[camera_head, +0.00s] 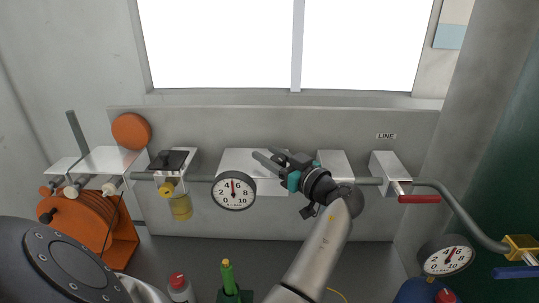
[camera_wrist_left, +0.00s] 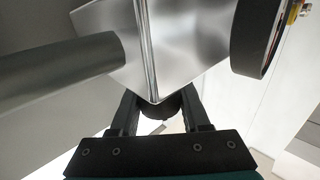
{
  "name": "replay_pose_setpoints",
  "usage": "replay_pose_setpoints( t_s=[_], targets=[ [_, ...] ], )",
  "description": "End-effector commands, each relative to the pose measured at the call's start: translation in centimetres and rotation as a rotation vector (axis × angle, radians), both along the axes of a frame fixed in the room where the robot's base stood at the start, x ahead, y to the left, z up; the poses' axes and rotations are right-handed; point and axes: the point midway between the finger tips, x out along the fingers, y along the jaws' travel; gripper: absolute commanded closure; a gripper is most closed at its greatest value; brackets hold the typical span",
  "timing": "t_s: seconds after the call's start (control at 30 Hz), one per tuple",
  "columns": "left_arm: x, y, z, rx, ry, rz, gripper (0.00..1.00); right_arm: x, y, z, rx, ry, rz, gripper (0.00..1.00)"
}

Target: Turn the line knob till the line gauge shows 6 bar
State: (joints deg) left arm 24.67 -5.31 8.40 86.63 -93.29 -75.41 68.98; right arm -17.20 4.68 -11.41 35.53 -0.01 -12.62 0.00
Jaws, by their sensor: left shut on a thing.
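My left gripper (camera_head: 264,155) is at the pale regulator block (camera_head: 237,160) on the wall pipe, fingers pointing left. In the left wrist view, its fingers (camera_wrist_left: 157,108) stand either side of a dark round knob (camera_wrist_left: 156,103) under the shiny block (camera_wrist_left: 185,45); it is shut on this knob. In the head view the knob is hidden. A white dial gauge (camera_head: 233,195) hangs at the block; its needle points nearly straight up, about 5, between 4 and 6. Its dark rim shows in the wrist view (camera_wrist_left: 247,38). My right gripper is not in view.
A LINE sign (camera_head: 386,136) is on the wall above a valve with a red lever (camera_head: 418,199). A second gauge (camera_head: 446,263) is at lower right. An orange reel (camera_head: 90,222) and a yellow-bowled filter (camera_head: 181,207) are left. Bottles stand along the bottom.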

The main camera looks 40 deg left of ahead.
Motion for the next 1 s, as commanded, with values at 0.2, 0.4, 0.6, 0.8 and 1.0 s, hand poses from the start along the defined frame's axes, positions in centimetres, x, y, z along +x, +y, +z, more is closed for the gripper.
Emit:
replay_pose_setpoints(
  t_s=[0.2,0.4,0.6,0.8,1.0],
  targets=[
    [0.0,0.03,0.07,0.001,-0.001,0.0,1.0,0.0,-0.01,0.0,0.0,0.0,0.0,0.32],
    [0.05,0.03,0.08,0.001,-0.002,-0.025,1.0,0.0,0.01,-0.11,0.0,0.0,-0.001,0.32],
    [0.25,-0.02,0.01,0.003,-0.002,-0.119,1.0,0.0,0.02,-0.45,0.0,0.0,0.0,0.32],
    [0.63,-0.14,0.08,0.005,-0.003,-0.258,1.0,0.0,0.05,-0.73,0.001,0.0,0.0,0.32],
    [0.98,-0.27,0.2,0.005,-0.003,-0.385,1.0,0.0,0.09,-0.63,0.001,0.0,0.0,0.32]
  ],
)
